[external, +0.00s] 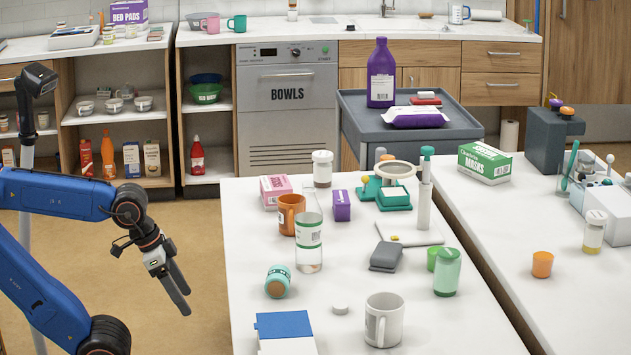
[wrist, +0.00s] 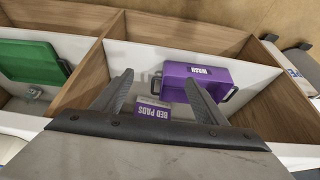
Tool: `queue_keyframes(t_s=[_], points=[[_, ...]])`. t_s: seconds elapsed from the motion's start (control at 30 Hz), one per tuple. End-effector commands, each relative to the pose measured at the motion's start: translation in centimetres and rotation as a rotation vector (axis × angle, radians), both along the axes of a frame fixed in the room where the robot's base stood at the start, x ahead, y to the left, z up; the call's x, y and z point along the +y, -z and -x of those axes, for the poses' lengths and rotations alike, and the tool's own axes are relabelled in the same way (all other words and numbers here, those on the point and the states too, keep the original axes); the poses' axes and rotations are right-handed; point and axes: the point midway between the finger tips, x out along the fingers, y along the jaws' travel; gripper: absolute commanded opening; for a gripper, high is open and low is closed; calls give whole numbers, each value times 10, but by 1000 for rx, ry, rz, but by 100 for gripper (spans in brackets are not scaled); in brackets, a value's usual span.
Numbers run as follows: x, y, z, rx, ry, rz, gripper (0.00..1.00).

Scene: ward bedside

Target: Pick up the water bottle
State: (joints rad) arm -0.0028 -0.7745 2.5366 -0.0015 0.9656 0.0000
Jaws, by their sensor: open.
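A clear bottle with a green and white label (external: 309,257), which looks like the water bottle, stands upright on the white table (external: 375,275), left of its middle. An orange mug (external: 289,222) is close behind it. A translucent green bottle (external: 447,278) stands farther right on the same table. My gripper (external: 180,296) is open and empty, off the table's left edge and well apart from the clear bottle. In the wrist view its two fingers (wrist: 160,80) are spread, with no bottle in sight.
A teal-capped jar (external: 278,281), a white mug (external: 384,320) and a blue-topped box (external: 284,328) stand near the clear bottle. The wrist view shows a compartmented shelf with a purple wash case (wrist: 215,78) and a bed pads box (wrist: 151,110). Open floor lies left of the table.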

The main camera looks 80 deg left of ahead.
Motion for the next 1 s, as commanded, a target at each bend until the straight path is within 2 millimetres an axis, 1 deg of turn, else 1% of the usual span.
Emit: queue_keyframes(t_s=[0.07,0.17,0.27,0.37,0.4,0.5,0.6,0.8,1.0], points=[[0,-1,0,0,0,0,66],[0,-12,-1,-2,0,0,66],[0,-40,-1,-5,0,0,66],[0,-81,-2,-6,0,0,66],[0,-98,-1,-6,0,0,66],[0,-133,-1,-4,0,0,66],[0,-162,-1,-2,0,0,66],[0,-209,-1,-2,0,0,66],[0,-247,-1,-2,0,0,66]])
